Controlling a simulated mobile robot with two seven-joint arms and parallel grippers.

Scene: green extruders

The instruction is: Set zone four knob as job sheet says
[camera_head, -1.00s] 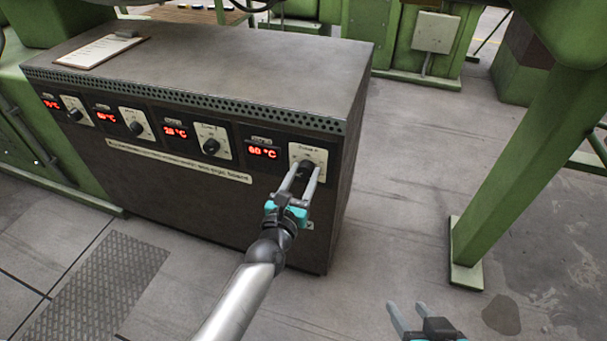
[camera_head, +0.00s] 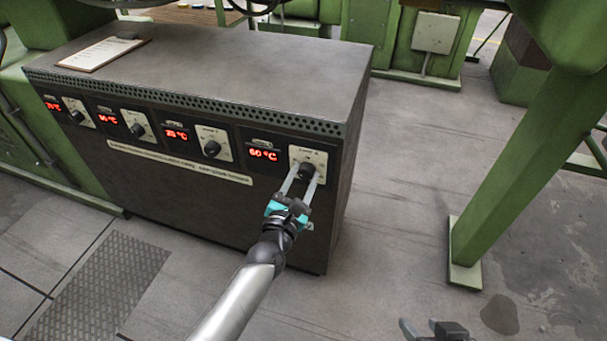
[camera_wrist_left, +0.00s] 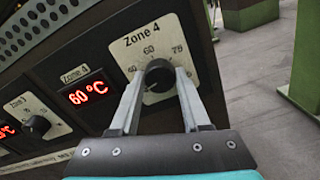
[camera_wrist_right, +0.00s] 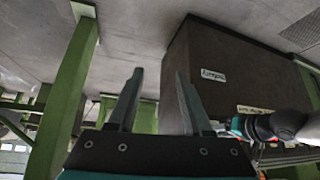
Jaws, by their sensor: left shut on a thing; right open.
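The zone four knob (camera_wrist_left: 158,77) is a round black knob on a white plate marked "Zone 4" (camera_wrist_left: 150,45) at the right end of the cabinet; it also shows in the head view (camera_head: 306,170). My left gripper (camera_head: 303,180) is shut on this knob, one finger on each side, as the left wrist view (camera_wrist_left: 158,85) shows. The zone four display (camera_wrist_left: 88,93) reads 60 °C in red. The job sheet on a clipboard (camera_head: 100,53) lies on the cabinet top, its writing too small to read. My right gripper (camera_wrist_right: 155,85) is open and empty.
The dark cabinet (camera_head: 230,60) carries several other zone displays and knobs, such as the zone three knob (camera_head: 212,149), left of zone four. A green post (camera_head: 500,170) stands to the right. The floor between cabinet and post is clear.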

